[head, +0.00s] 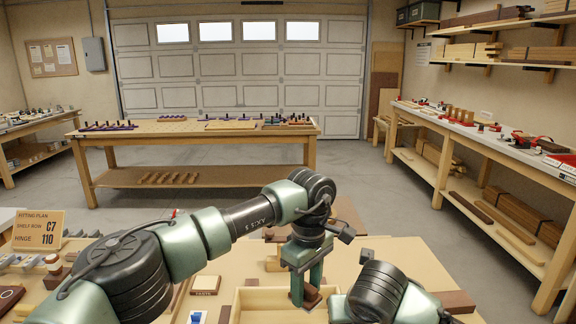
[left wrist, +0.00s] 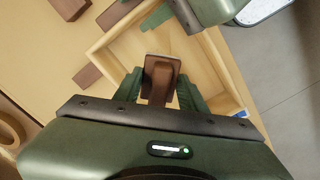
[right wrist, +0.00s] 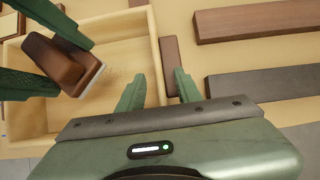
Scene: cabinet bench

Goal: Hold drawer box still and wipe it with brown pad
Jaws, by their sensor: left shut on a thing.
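The brown pad (left wrist: 161,76) is gripped between the fingers of my left gripper (head: 306,296), low inside the drawer box (head: 262,291). The pad also shows tilted in the right wrist view (right wrist: 62,66), its pale underside edge near the box floor; I cannot tell if it touches. The drawer box is an open, pale wooden box, seen in the left wrist view (left wrist: 112,38) too. My right gripper (right wrist: 160,76) has its fingers apart around one side wall of the box, with a gap visible beside the wall. Faint specks show on the box floor near the pad.
Brown wooden strips (right wrist: 255,22) and a dark strip (right wrist: 262,84) lie beside the box. A sign (head: 38,229) and small fittings are on the bench at left. Other benches (head: 195,130) stand farther away.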

